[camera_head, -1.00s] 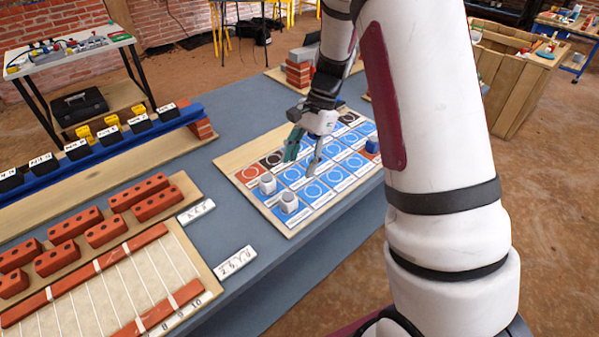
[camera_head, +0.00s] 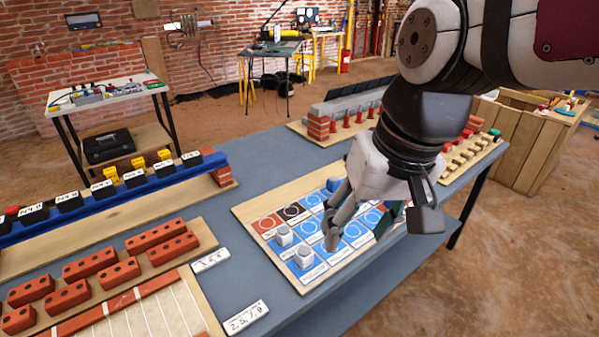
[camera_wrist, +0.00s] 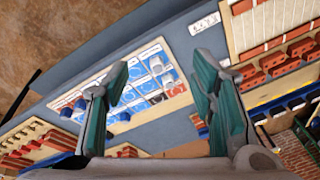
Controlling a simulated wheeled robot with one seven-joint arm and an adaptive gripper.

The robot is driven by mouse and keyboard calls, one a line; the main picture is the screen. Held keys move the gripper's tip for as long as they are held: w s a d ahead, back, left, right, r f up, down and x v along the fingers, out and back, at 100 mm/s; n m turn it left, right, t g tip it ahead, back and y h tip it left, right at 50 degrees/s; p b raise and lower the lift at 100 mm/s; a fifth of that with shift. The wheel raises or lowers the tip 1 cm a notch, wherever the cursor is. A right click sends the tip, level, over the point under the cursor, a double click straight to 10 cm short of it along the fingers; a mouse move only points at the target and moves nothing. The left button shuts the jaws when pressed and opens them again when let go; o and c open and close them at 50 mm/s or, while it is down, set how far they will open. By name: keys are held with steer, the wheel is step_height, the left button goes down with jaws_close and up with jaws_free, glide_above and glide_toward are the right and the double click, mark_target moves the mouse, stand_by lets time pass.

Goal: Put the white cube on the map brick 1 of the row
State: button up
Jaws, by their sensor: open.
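Two whitish cubes with round tops, a nearer one (camera_head: 304,257) and a farther one (camera_head: 283,236), stand on the left part of the map board (camera_head: 250,213), a wooden panel with blue, red and black circle cards. They also show, small, in the wrist view (camera_wrist: 157,64). My gripper (camera_head: 362,228) is open and empty above the board, its two fingers spread. It hides the board's right part in the body view. Its teal-lined fingers (camera_wrist: 160,64) frame the board from above in the wrist view. I cannot tell which brick is map brick 1.
Red perforated bricks (camera_head: 155,234) stand in rows on a wooden board at left. Behind them a blue rail (camera_head: 130,191) carries black labelled blocks. A low wall with a red brick pier (camera_head: 318,127) stands at the back. White number labels (camera_head: 247,317) lie on bare grey tabletop.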

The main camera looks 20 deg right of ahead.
steer(key=s, duration=0.1)
steer(key=s+n, duration=0.1)
steer(key=s, duration=0.1)
steer(key=s+n+t+h, duration=0.1)
steer(key=shift+s+d, duration=0.15)
steer(key=shift+d, duration=0.15)
step_height(320, 180, up, 2)
steer(key=shift+t+p, duration=0.3)
steer(key=shift+p, duration=0.5)
stand_by(0.9)
